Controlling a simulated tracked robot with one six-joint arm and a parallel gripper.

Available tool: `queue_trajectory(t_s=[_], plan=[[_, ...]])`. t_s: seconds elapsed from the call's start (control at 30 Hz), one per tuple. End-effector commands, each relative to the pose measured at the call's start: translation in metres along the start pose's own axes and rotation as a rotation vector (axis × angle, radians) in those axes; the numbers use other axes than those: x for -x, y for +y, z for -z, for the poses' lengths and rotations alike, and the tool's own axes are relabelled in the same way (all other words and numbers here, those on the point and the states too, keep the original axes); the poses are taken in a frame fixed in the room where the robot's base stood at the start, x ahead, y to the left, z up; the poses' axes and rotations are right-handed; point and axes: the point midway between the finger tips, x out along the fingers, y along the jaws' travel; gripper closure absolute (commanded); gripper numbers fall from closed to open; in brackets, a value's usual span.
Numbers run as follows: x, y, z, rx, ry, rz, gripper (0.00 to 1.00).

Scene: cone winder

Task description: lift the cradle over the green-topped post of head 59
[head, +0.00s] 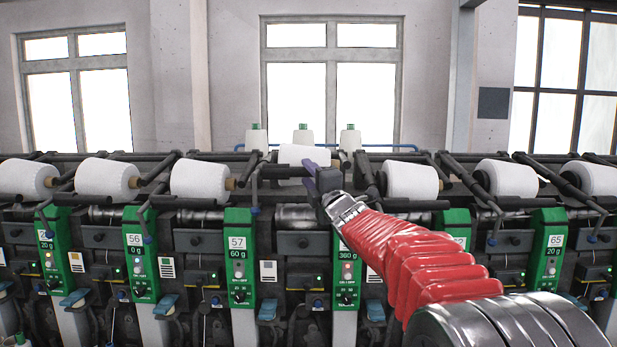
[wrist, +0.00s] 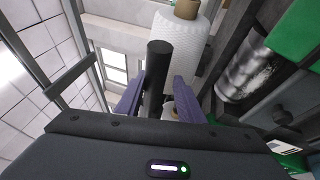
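My gripper (head: 322,178) is in the middle of the machine in the head view, beside a white cone (head: 303,154). In the wrist view its two purple fingers (wrist: 157,95) stand apart on either side of a black bar (wrist: 158,75), seemingly part of a cradle. A gap shows right of the bar; contact on the left is unclear. The white cone (wrist: 180,50) with brown core lies just beyond the right finger. Below my gripper is a green post (head: 347,262) reading 360 g. Its number plate is hidden behind my arm, so I cannot read 59.
Green posts 57 (head: 238,257) and 56 (head: 140,255) stand to the left, 65 (head: 548,250) to the right. Other white cones (head: 411,180) and black cradle arms crowd both sides. Three green-topped cones (head: 303,136) stand behind. Free room is above the machine.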

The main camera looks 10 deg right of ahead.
Motion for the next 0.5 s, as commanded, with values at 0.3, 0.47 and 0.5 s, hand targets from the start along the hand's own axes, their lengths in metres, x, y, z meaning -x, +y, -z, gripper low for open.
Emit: queue_trajectory(t_s=[0.3,0.47,0.5], plan=[[0.0006,0.0003,-0.0002,0.0,0.0,-0.001,0.62],[0.0067,0.0002,-0.0004,0.0,0.0,-0.001,0.62],[0.0096,0.0004,-0.0005,0.0,0.0,-0.001,0.62]])
